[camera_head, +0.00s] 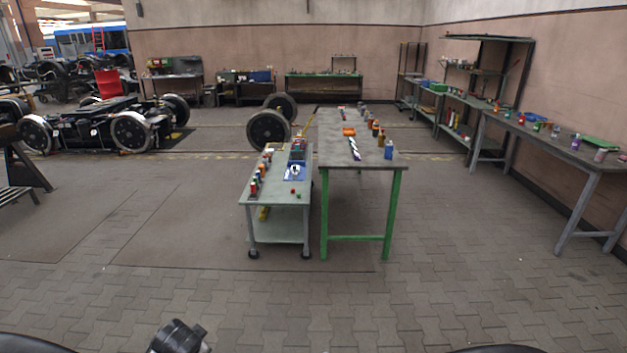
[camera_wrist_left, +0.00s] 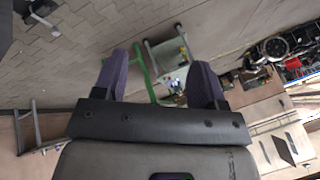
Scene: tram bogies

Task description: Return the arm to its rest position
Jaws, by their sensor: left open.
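My left gripper (camera_wrist_left: 160,80) shows in the left wrist view with its two purple-grey fingers spread wide apart. Nothing is between the fingers at close range; the trolley and green table frame show far off beyond them. In the head view only a dark part of my arm (camera_head: 179,337) shows at the bottom edge, left of the middle, and I cannot make out fingers there. It is well short of the trolley and the table. My right gripper is in neither view.
A grey trolley (camera_head: 262,190) with small items stands beside a green-legged table (camera_head: 345,162) ahead. Wheelsets and a bogie (camera_head: 95,128) stand at the left. Workbenches (camera_head: 560,150) line the right wall. The paved floor in front of me is clear.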

